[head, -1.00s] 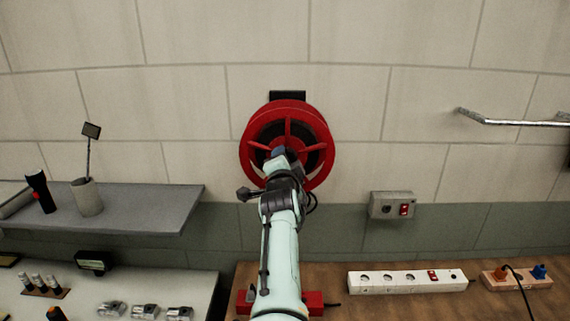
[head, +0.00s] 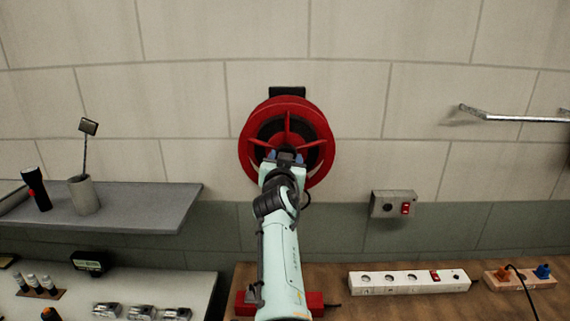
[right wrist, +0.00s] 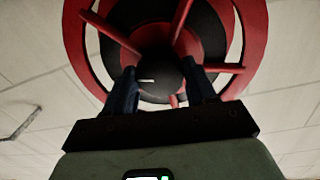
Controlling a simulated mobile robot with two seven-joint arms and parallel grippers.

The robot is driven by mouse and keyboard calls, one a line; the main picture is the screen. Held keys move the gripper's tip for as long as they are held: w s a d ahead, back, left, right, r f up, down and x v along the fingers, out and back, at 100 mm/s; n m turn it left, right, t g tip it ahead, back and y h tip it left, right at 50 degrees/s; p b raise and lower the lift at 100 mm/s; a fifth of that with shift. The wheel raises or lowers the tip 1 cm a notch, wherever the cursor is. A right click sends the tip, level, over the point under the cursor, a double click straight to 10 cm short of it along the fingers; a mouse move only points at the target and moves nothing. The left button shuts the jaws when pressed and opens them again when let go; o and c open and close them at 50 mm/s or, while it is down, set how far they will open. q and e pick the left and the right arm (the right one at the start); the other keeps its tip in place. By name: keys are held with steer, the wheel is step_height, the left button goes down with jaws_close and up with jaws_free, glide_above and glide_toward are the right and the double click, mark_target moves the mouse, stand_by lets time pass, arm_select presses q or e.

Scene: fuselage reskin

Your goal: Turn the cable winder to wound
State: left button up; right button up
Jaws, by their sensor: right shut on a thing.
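The cable winder is a red wheel (head: 330,155) with red spokes and a dark drum, mounted upright on the wall in the middle of the head view. In the right wrist view the red rim (right wrist: 253,40) fills the top, with a black hub (right wrist: 155,78) bearing a short white mark. My right gripper (head: 286,154) reaches up to the lower middle of the wheel. Its two blue-black fingers (right wrist: 161,84) are shut on a part of the winder near the hub. A small red peg (right wrist: 174,100) shows between them; the exact contact is partly hidden. My left gripper is not in view.
A grey shelf (head: 120,215) with a flashlight (head: 36,188) and a cup (head: 83,195) is at left. A switch box (head: 393,204) and a metal rail (head: 510,118) are on the wall at right. A white power strip (head: 410,281) lies on the wooden bench below.

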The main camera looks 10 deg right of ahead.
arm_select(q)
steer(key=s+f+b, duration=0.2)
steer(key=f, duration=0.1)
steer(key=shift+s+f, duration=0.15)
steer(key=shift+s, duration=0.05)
arm_select(e)
steer(key=n, duration=1.4)
steer(key=n+t, duration=0.1)
steer(key=n, duration=0.7)
steer(key=shift+s+d+r+y, duration=0.1)
steer(key=shift+d+r+y, duration=0.2)
steer(key=shift+d+r, duration=0.1)
steer(key=shift+n, duration=0.4)
steer(key=o, duration=0.8)
steer(key=shift+o, duration=1.2)
steer(key=shift+f, duration=0.15)
